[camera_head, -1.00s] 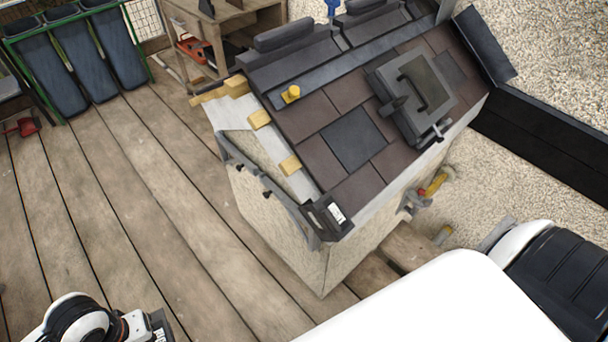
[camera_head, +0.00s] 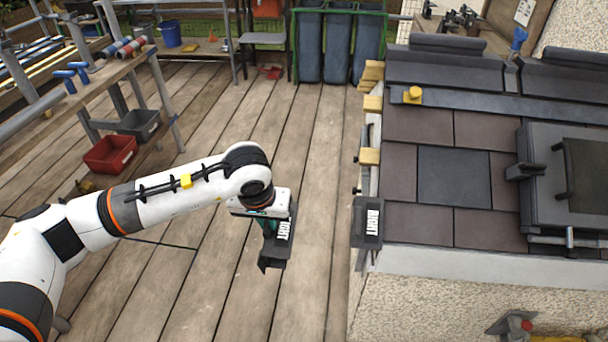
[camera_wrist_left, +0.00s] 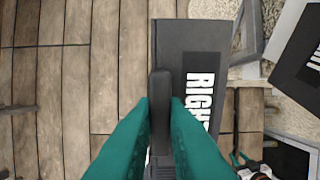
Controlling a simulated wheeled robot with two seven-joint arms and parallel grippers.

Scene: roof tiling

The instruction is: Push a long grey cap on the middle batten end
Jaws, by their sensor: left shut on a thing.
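My left gripper (camera_head: 268,222) is shut on a long dark grey cap (camera_head: 274,258) with white lettering, held in the air left of the small roof. In the left wrist view, the green fingers (camera_wrist_left: 161,105) grip the raised rib of this cap (camera_wrist_left: 190,50), which reads "RIGH" before a finger hides the rest. Bare yellow wooden batten ends show along the roof's left edge: one midway down (camera_head: 369,156), one higher (camera_head: 373,103). A similar dark cap (camera_head: 367,225) sits at the lower left roof corner.
Brown and dark tiles (camera_head: 425,127) cover the roof, with a yellow knob (camera_head: 412,94) near the ridge and a roof window (camera_head: 575,185) at right. A workbench (camera_head: 105,75) and red bin (camera_head: 110,153) stand at left. Open plank floor (camera_head: 318,180) lies between cap and roof.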

